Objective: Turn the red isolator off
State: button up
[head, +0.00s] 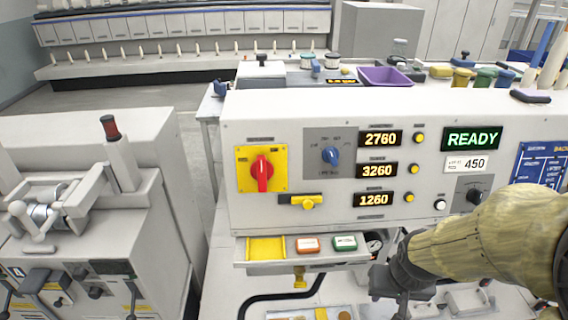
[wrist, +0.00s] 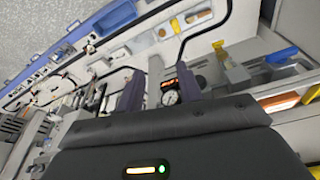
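The red isolator (head: 262,173) is a rotary handle on a yellow square plate (head: 244,156), at the left of the grey panel's front in the head view. Its handle stands close to vertical. My gripper (head: 402,303) is low and to the right of it, below the panel and well apart from it, partly cut off by the picture's bottom. In the wrist view my gripper (wrist: 160,92) shows two dark fingers spread apart with nothing held between them. I cannot make out the isolator in the wrist view.
A yellow latch (head: 308,202) sits just below the isolator. A gauge (wrist: 170,97) shows beyond my fingers. The space before the isolator looks clear.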

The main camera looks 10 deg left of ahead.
jog(key=shift+d, duration=0.25)
jog(key=shift+o, duration=0.4)
jog(key=w+a+r+n+p, duration=0.1)
jog(key=w+a+r+p, duration=0.25)
jog(key=a+r, duration=0.35)
jog(key=w+a+r+n+p, duration=0.1)
jog(key=w+a+r+p, duration=0.3)
jog(key=r, duration=0.5)
jog(key=a+r+t+y+p, duration=0.1)
jog(key=a+r+p, duration=0.2)
jog(key=a+r, duration=1.3)
notch_tip(320, 180, up, 3)
jog(key=shift+s+a+r+n+t+p, duration=0.2)
jog(key=shift+s+a+n+t+p, duration=0.1)
jog(key=shift+s+a+p, duration=0.1)
jog(key=shift+f, duration=0.1)
